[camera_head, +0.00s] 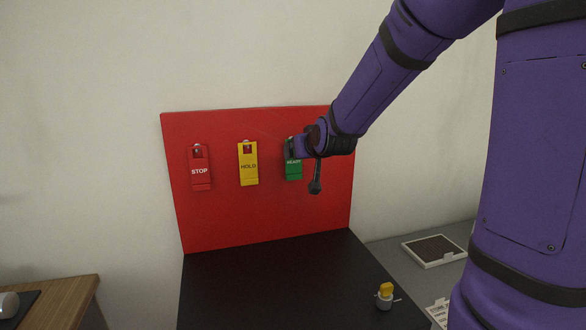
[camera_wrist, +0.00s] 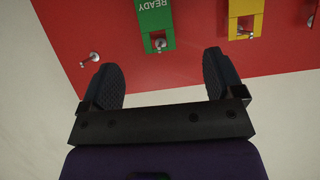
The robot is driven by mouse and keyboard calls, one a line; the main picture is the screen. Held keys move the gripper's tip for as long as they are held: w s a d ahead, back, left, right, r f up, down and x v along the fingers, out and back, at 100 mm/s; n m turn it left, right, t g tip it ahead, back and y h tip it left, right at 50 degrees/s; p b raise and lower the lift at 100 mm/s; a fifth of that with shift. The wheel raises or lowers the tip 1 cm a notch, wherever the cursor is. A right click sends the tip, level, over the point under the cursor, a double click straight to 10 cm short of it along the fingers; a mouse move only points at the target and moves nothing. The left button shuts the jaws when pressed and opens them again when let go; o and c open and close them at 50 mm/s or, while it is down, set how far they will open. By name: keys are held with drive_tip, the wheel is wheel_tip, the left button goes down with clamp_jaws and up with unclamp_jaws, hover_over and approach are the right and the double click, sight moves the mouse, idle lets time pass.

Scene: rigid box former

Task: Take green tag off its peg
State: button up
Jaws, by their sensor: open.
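The green tag (camera_head: 293,171) hangs on the red board, the rightmost of three tags in the head view. My gripper (camera_head: 296,148) is in front of its upper part and hides some of its lettering. In the wrist view the green tag (camera_wrist: 154,18) reads READY, upside down. Its peg (camera_wrist: 160,43) sticks through a hole near the tag's end. My gripper (camera_wrist: 163,72) is open and empty. The peg lies roughly midway across the gap between the fingers, a little beyond the fingertips. Neither finger visibly touches the tag.
A yellow HOLD tag (camera_head: 248,163) and a red STOP tag (camera_head: 200,168) hang on the red board (camera_head: 230,222). A bare peg (camera_wrist: 94,57) stands beside the green tag. A small yellow-topped fitting (camera_head: 385,292) stands on the black surface (camera_head: 270,285).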

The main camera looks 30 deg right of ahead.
drive_tip(key=w, duration=0.2)
hover_over(294, 174)
drive_tip(key=shift+t, duration=0.3)
drive_tip(key=shift+f, duration=2.5)
drive_tip(key=shift+s, duration=0.1)
drive_tip(key=c, duration=1)
